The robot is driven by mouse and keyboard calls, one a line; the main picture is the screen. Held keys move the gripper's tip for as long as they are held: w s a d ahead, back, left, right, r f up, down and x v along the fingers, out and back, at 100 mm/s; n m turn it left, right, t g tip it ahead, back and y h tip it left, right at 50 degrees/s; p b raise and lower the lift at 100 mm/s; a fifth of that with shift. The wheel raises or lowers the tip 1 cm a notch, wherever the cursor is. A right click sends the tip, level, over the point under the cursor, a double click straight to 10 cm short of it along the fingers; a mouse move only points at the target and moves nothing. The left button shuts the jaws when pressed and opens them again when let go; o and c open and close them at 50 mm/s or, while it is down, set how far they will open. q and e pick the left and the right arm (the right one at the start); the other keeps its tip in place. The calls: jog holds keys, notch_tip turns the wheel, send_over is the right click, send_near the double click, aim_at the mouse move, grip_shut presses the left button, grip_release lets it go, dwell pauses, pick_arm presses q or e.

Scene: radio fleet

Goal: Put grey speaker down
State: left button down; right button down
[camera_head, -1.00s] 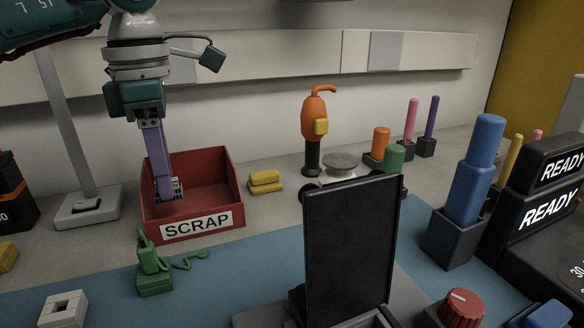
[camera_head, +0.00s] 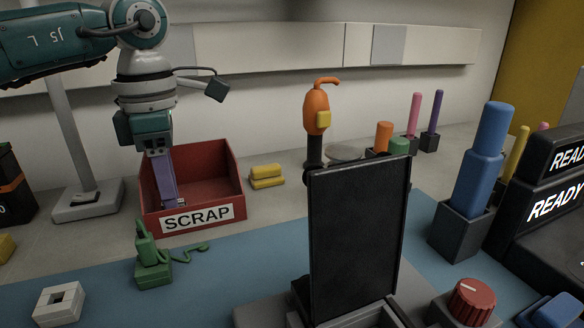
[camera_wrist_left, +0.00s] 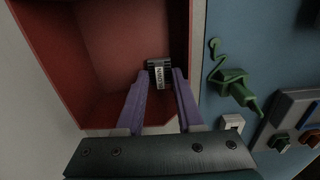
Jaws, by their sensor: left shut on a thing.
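The grey speaker (camera_wrist_left: 158,71) is a small dark grey block with a pale label, its lettering too small to read. My left gripper (camera_wrist_left: 157,88), with purple fingers, is shut on it. In the head view the left gripper (camera_head: 171,203) reaches down into the red SCRAP bin (camera_head: 209,216), close behind its front wall. That wall and the fingers hide most of the speaker there, and I cannot tell whether it touches the bin floor. In the left wrist view the bin (camera_wrist_left: 96,60) looks otherwise empty. My right gripper is out of view.
A green corded item (camera_head: 152,262) stands in front of the bin. Yellow blocks (camera_head: 267,176) lie right of it. A grey lamp base (camera_head: 87,206) stands left. A black upright panel (camera_head: 357,240) blocks the centre front. The blue mat (camera_head: 235,270) has clear room between.

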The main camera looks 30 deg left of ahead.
pick_arm(q)
jog(key=c, duration=0.8)
grip_release()
jog(key=shift+r, duration=0.2)
notch_tip(320, 180, up, 13)
jog(key=p, duration=0.2)
jog(key=shift+p, duration=0.3)
